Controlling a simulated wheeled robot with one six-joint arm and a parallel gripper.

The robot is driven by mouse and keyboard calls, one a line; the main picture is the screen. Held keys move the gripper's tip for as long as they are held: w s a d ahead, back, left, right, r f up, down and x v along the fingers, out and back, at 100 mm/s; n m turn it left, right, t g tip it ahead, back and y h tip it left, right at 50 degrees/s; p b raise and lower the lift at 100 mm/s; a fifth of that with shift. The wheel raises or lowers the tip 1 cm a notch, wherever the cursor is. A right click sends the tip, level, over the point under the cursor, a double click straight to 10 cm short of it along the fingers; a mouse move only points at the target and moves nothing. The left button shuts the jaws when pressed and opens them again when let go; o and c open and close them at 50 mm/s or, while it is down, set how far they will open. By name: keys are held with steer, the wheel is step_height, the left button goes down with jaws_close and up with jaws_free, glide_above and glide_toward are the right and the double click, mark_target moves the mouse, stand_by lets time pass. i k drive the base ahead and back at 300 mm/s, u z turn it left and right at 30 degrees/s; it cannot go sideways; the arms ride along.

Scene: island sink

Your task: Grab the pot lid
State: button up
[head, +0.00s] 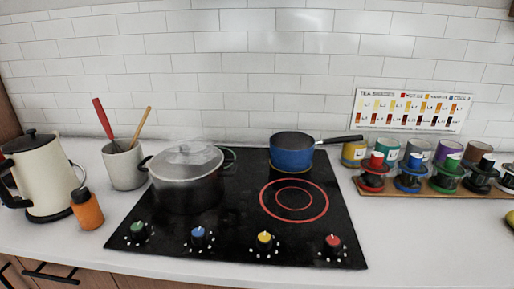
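The pot lid (187,152) is a clear, domed lid with a knob on top. It rests on a large grey metal pot (187,188) with dark side handles. The pot stands on the left rear part of the black cooktop. My gripper is not visible in the head view.
A blue saucepan (292,156) with a dark handle stands at the cooktop's right rear. Left of the pot are a utensil crock (123,169), an orange bottle (87,211) and a cream kettle (40,178). Colored canisters and jars line the right. The cooktop's front middle is clear.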

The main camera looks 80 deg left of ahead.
mark_target(158, 167)
steer(key=u, duration=2.8)
steer(key=k, duration=0.4)
steer(key=u, duration=0.75)
steer(key=i, duration=1)
